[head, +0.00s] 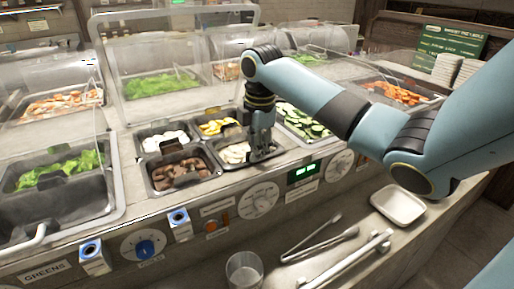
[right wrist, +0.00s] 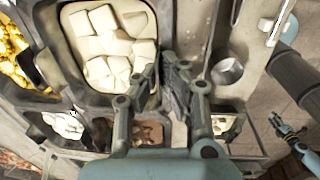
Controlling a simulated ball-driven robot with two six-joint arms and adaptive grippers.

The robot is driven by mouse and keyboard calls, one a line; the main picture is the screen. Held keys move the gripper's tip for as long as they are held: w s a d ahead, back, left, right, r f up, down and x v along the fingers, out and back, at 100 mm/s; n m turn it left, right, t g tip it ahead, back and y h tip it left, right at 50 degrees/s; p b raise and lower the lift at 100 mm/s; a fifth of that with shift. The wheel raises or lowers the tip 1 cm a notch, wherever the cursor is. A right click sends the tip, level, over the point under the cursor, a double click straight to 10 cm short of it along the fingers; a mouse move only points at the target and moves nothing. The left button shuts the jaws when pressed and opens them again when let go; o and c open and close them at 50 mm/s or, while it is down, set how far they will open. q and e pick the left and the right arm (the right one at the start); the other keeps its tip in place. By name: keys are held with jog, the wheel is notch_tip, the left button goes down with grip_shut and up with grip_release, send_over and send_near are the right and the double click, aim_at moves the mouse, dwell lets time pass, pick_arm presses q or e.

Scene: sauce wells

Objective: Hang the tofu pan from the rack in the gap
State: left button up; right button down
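The tofu pan (head: 220,142) holds white blocks and sits among small pans of the middle well in the head view. It fills the upper left of the right wrist view (right wrist: 72,72). My right gripper (head: 262,155) points down at the pan's right end. In the right wrist view its fingers (right wrist: 176,68) are close together at the pan's rim and appear shut on it; the exact contact is hidden. The pan looks level, inside the well's frame. My left gripper (right wrist: 277,122) shows small at the right of the right wrist view, apparently open and empty.
Pans of white pieces (head: 165,137), corn (head: 217,126) and brown pieces (head: 180,172) adjoin the tofu. Cucumber slices (head: 302,122) lie to the right. Tongs (head: 322,245), a cup (head: 244,270) and a white tray (head: 398,204) are on the front ledge. A clear guard (head: 185,60) stands behind.

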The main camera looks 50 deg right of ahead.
jog(key=shift+w+f, duration=0.1)
dwell(0.3)
jog(key=c, duration=1.4)
grip_release()
notch_tip(320, 180, up, 12)
jog(key=s, duration=0.1)
jog(key=shift+s+a+f, duration=0.1)
jog(key=shift+a+f, duration=0.05)
